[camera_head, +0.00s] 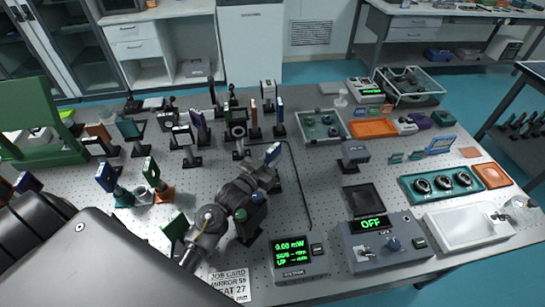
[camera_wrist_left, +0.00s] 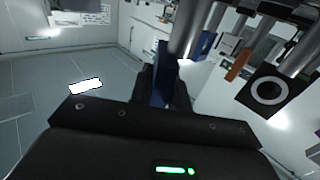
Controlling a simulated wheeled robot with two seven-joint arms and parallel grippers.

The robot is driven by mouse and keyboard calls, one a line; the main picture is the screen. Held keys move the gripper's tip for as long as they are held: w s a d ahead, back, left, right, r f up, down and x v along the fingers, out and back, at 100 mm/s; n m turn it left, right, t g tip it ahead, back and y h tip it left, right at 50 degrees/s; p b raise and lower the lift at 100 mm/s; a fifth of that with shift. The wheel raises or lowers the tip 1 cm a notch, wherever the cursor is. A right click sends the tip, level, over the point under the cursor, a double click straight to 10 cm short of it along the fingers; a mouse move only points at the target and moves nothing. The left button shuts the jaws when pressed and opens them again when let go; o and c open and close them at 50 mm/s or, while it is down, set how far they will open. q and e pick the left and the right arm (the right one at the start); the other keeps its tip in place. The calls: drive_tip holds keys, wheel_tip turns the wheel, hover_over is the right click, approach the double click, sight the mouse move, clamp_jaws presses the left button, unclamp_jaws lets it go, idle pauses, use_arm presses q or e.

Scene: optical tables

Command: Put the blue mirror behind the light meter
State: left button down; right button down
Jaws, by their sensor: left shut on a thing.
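My left gripper (camera_head: 266,174) is shut on the blue mirror (camera_head: 272,153), whose light blue head shows above the fingers in the head view. In the left wrist view a dark blue plate (camera_wrist_left: 160,75) stands between the dark fingers. The lower part of the mirror is hidden by the gripper. The light meter (camera_head: 297,258), a grey box with a green readout of 0.00 mW, stands at the table's front edge. The gripper and mirror are beyond it, slightly to its left. My right gripper is not in view.
Several post-mounted optics stand close beyond the gripper, including a dark round-aperture mount (camera_head: 237,128). A grey control box (camera_head: 380,240) reading OFF stands right of the meter. A black cable (camera_head: 301,185) runs over the perforated table. A job card (camera_head: 229,285) lies left of the meter.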

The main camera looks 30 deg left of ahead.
use_arm(q)
drive_tip(key=shift+f, duration=0.1)
drive_tip(key=c, duration=1.3)
unclamp_jaws()
drive_tip(key=shift+s, duration=0.3)
drive_tip(key=s+p, duration=0.1)
drive_tip(key=s, duration=0.2)
drive_tip(key=s+a+p, duration=0.1)
drive_tip(key=s, duration=0.3)
drive_tip(key=s+p, duration=0.2)
drive_tip(key=s, duration=0.2)
drive_tip(key=shift+s+a, duration=0.15)
drive_tip(key=shift+a, duration=0.15)
